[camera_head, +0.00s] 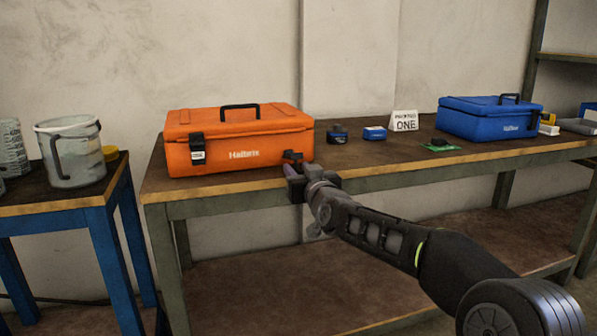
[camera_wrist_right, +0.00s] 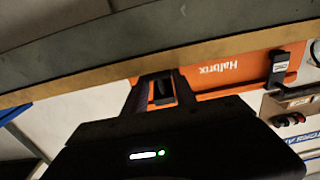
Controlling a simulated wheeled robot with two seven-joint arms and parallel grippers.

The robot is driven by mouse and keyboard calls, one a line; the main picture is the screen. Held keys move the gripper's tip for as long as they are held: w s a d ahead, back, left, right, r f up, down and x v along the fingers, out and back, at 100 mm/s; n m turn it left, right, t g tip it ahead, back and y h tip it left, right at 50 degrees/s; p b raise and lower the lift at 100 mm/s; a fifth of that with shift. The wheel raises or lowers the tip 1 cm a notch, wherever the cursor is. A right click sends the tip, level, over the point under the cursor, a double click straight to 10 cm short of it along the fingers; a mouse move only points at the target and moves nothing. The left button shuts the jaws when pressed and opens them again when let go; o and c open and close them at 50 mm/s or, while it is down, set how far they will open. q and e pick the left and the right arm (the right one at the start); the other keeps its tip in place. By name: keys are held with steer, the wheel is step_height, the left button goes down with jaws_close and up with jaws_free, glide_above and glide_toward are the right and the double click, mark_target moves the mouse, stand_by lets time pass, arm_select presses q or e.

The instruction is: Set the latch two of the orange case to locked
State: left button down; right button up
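The orange case (camera_head: 240,140) sits on the workbench with its lid down and black handle on top. One black latch (camera_head: 197,148) with a pale label lies against its front at the left; it also shows in the right wrist view (camera_wrist_right: 278,68). The other black latch (camera_head: 292,155) is at the front right corner; its exact angle is hard to tell. My right gripper (camera_head: 293,176) is at the bench's front edge, just in front of and below that latch. In the wrist view my gripper (camera_wrist_right: 160,92) has its fingers apart, with the dark latch showing between them. My left gripper is out of view.
On the workbench (camera_head: 370,179) right of the case stand a dark blue item (camera_head: 337,135), a small blue box (camera_head: 374,133), a sign (camera_head: 404,121), a green board (camera_head: 440,146) and a blue case (camera_head: 487,119). A bucket (camera_head: 72,155) stands on the blue-legged table at left.

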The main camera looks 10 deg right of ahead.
jaws_close()
stand_by(0.9)
